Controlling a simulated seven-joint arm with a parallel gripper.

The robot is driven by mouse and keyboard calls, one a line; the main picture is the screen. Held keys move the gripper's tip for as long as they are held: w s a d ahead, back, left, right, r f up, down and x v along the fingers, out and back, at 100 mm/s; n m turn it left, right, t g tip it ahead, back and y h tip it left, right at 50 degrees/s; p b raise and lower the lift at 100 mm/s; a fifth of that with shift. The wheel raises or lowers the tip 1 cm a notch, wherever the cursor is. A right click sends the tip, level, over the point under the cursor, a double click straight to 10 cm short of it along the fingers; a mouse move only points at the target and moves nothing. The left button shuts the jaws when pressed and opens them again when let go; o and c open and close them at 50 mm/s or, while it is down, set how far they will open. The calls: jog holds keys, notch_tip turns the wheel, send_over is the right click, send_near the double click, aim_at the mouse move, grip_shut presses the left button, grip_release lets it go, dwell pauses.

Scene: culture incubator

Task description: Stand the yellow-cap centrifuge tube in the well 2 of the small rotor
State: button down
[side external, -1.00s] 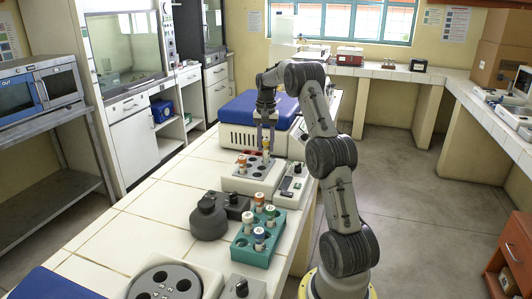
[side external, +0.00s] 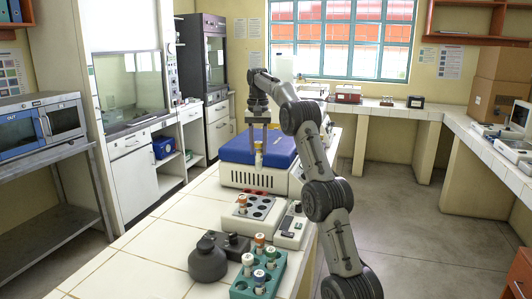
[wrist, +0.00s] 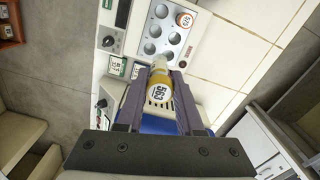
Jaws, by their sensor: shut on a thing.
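The yellow-cap centrifuge tube (wrist: 161,86), its cap marked 563, is between the fingers of my gripper (wrist: 158,100) in the wrist view. In the side view my gripper (side external: 258,142) is shut on this tube (side external: 258,158) and holds it above and behind the white block with wells. The tube is small there and its lower end is hard to make out. The small rotor cannot be made out in the current views.
The white block (side external: 270,202) has several empty wells and one orange-capped tube (side external: 242,201). A blue-lidded machine (side external: 235,150) stands behind it. Tiles at left are clear.

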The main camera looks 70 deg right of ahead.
jog(key=w+a+r+n, duration=0.1)
jog(key=w+a+n, duration=0.3)
jog(key=a, duration=1.1)
jog(key=w+a+r+n, duration=0.15)
jog(key=w+a, duration=0.35)
jog(key=a, duration=1.1)
jog(key=s+a+f+n, duration=0.1)
jog(key=s+a+n, duration=0.1)
jog(key=s+a, duration=0.35)
jog(key=s+a+f+n, duration=0.1)
jog(key=s+a+n, duration=0.1)
jog(key=a, duration=0.7)
jog(key=s+a+f+n, duration=0.15)
jog(key=s+a, duration=0.25)
jog(key=a, duration=0.4)
notch_tip(320, 180, down, 10)
jog(key=shift+d, duration=0.4)
jog(key=shift+f, duration=0.55)
jog(key=shift+f, duration=0.75)
jog(key=shift+f, duration=0.15)
